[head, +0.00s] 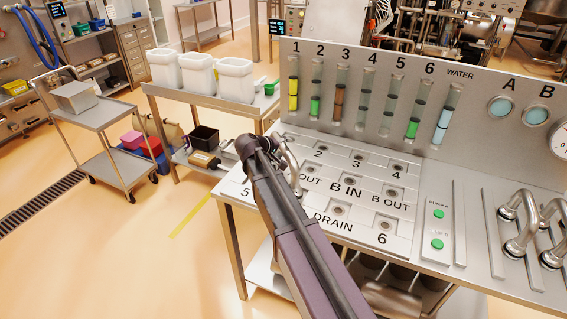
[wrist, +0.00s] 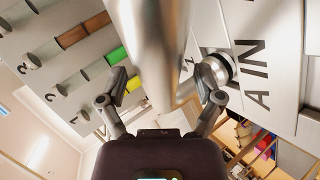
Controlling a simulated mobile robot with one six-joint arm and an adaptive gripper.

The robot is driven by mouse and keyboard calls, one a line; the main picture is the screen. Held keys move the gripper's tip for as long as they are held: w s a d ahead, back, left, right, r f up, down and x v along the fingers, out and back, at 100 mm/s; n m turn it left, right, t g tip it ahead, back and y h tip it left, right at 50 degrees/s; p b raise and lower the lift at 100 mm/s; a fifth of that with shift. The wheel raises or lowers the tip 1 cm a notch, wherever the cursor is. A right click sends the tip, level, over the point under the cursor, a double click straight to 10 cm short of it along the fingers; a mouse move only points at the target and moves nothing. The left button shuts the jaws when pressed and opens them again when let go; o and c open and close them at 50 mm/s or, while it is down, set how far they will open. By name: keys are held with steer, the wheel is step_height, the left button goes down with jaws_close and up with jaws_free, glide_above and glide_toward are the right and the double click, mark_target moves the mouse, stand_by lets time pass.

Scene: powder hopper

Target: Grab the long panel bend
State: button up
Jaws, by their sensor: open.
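A polished steel bend (head: 293,168) sits on the panel at the upper left, apparently the long panel bend. In the wrist view its thick tube (wrist: 158,40) fills the space between my fingers, and an end fitting (wrist: 216,69) meets the panel beside the "A IN" label. My gripper (wrist: 165,92) is open, one finger on each side of the tube. I cannot tell whether the fingers touch it. In the head view my gripper (head: 262,147) is at the panel's left edge, and my arm hides part of the panel.
The numbered port panel (head: 345,188) lies before an upright board with coloured level tubes (head: 340,90). More steel bends (head: 520,225) stand at the right, beside green pump buttons (head: 438,213).

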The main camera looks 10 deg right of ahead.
jaws_close()
steer(key=shift+r, duration=0.2)
stand_by(0.4)
step_height(320, 180, up, 3)
steer(key=p, duration=0.3)
steer(key=shift+s+r+p, duration=0.1)
steer(key=shift+r+p, duration=0.2)
steer(key=shift+p, duration=0.2)
steer(key=p, duration=0.1)
glide_toward(293, 164)
steer(key=d, duration=0.4)
steer(key=shift+s+f, duration=0.25)
steer(key=shift+f, duration=0.1)
